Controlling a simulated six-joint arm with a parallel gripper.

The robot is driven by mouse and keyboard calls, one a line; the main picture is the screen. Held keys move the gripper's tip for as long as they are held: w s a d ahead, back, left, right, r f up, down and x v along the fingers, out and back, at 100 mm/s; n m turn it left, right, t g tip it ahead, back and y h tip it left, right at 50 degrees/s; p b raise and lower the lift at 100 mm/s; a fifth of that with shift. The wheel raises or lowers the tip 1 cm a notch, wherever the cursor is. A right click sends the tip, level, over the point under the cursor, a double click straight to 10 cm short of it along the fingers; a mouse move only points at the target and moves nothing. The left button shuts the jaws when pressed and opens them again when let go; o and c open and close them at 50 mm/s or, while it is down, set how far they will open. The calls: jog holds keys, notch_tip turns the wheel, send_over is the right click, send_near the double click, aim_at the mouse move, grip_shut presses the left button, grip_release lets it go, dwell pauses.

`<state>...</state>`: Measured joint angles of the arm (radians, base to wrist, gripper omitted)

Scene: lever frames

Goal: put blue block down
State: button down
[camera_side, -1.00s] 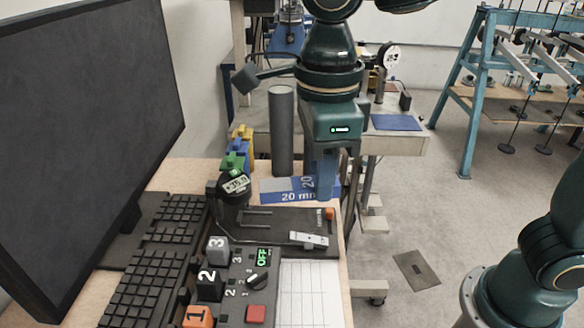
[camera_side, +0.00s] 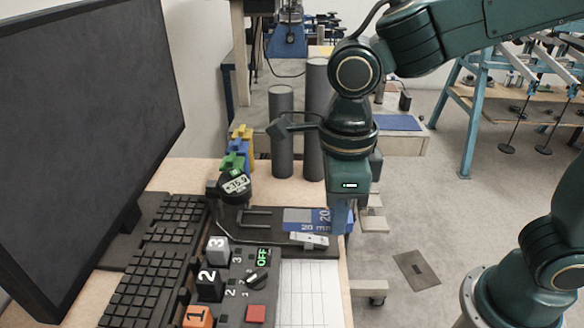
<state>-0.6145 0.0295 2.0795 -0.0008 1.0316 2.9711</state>
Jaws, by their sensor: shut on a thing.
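The blue block (camera_side: 298,226), marked "20 mm" and partly grey on top, is at the right of the desk, over the dark plate of the measuring device. My gripper (camera_side: 339,222) points down and is shut on the right end of the block. Its fingers hide part of that end. I cannot tell whether the block touches the plate or hangs just above it. A small silver piece (camera_side: 310,240) lies right in front of the block.
The gauge dial (camera_side: 236,184) and its rods stand left of the block. Behind are two grey cylinders (camera_side: 281,130) and coloured blocks (camera_side: 237,150). In front are a switch panel (camera_side: 232,285), a gridded sheet (camera_side: 307,290) and a keyboard (camera_side: 150,260). The desk's right edge is close.

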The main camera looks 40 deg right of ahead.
send_over(329, 278)
notch_tip(329, 278, down, 9)
jog(key=shift+f, duration=0.1)
jog(key=shift+f, duration=2)
jog(key=shift+f, duration=0.1)
jog(key=c, duration=1.2)
grip_release()
jog(key=shift+o, duration=0.2)
notch_tip(329, 278, up, 12)
jog(key=shift+r, duration=0.15)
